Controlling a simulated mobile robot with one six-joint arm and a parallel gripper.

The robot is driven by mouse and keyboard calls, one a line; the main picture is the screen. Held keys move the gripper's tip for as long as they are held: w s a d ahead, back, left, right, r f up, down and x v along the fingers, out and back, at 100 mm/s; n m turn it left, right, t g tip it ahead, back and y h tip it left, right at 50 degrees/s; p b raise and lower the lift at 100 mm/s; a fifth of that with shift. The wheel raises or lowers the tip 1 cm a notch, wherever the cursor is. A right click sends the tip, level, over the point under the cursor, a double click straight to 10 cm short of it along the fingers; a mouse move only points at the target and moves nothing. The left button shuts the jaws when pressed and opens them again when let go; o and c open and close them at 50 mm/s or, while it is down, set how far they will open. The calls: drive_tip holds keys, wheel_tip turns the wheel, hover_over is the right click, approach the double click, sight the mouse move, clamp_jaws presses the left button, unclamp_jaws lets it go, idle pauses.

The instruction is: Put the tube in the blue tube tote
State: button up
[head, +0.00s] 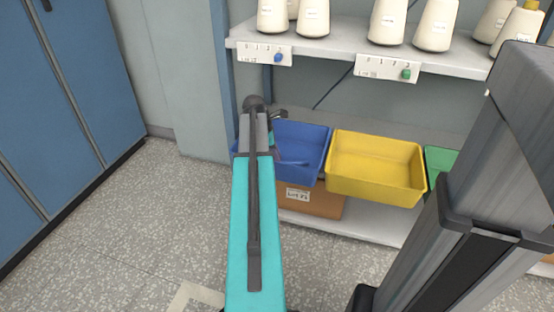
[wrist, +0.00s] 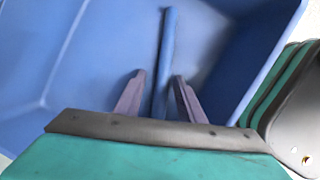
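The blue tube (wrist: 168,45) lies inside the blue tube tote (wrist: 80,70) in the wrist view, against its inner surface. My gripper (wrist: 157,76) is open, with its two fingers apart on either side of the tube's near end. Gaps show between the tube and both fingers. In the head view the tote (head: 305,140) stands on the lower shelf, its left part hidden by my arm. A short piece of the tube (head: 293,162) shows inside it.
A yellow tote (head: 375,165) stands right of the blue one, and a green tote (head: 440,158) beyond it. A cardboard box (head: 315,202) sits below. White bobbins (head: 387,22) stand on the upper shelf (head: 335,50). Blue cabinets (head: 85,80) are at left; the floor between is clear.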

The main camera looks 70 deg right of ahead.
drive_tip(key=p+v, duration=0.3)
drive_tip(key=v, duration=0.9)
drive_tip(key=shift+p, duration=0.3)
drive_tip(key=shift+w+r, duration=0.1)
drive_tip(key=shift+w, duration=0.05)
